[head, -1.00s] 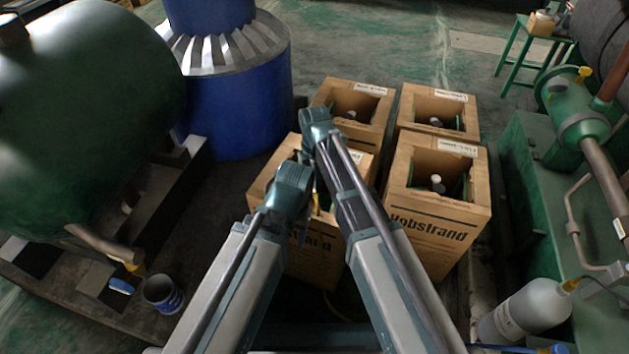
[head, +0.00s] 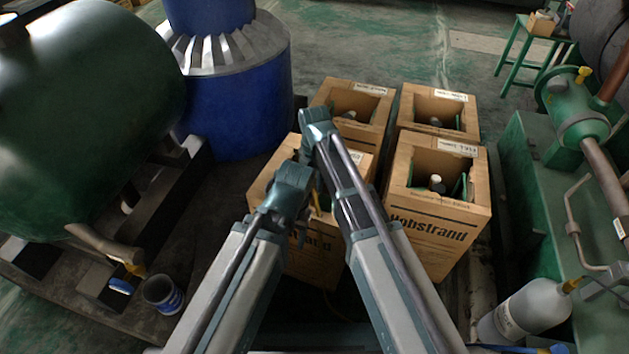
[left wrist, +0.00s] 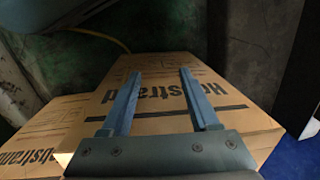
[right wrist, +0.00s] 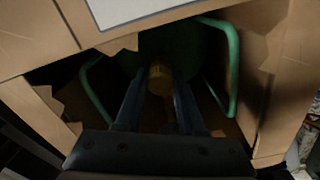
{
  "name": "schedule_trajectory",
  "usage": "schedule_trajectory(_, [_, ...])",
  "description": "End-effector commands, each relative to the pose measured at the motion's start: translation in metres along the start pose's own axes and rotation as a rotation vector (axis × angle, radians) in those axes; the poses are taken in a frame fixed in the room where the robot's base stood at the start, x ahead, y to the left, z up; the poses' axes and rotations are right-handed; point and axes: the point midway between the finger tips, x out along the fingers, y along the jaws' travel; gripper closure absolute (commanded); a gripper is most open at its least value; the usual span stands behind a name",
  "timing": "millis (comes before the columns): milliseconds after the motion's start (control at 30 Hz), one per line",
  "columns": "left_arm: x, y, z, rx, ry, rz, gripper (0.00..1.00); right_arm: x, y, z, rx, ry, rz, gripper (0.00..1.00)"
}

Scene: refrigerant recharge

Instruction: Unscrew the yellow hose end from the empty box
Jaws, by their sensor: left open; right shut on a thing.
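The box (head: 322,262) at the front left is a brown carton with a ragged opening in its top, partly hidden by my arms. In the right wrist view, my right gripper (right wrist: 160,93) reaches into the opening and is shut on the yellow hose end (right wrist: 160,78). Green handles (right wrist: 230,70) of the cylinder show on both sides of it. The joint between hose end and valve is hidden. In the left wrist view, my left gripper (left wrist: 161,73) is open and empty, with the printed side of a carton (left wrist: 160,120) in front of it.
Several similar cartons stand close together, such as the right front one (head: 435,230). A blue drum (head: 235,115) and a green tank (head: 90,110) stand left. A grey cylinder (head: 525,308) and green machinery (head: 545,190) stand right.

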Motion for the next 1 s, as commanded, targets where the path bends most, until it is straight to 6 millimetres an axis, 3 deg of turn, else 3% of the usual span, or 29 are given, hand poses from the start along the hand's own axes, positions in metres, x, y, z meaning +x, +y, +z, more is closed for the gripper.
schedule_trajectory(367, [-0.004, 0.0, 0.0, 0.0, 0.0, 0.0, 0.39, -0.004, 0.0, 0.0, -0.051, 0.0, 0.0, 1.0])
schedule_trajectory(1000, [-0.034, -0.003, 0.002, 0.0, 0.0, 0.0, 0.39, -0.035, 0.0, 0.0, -0.05, 0.0, 0.0, 1.0])
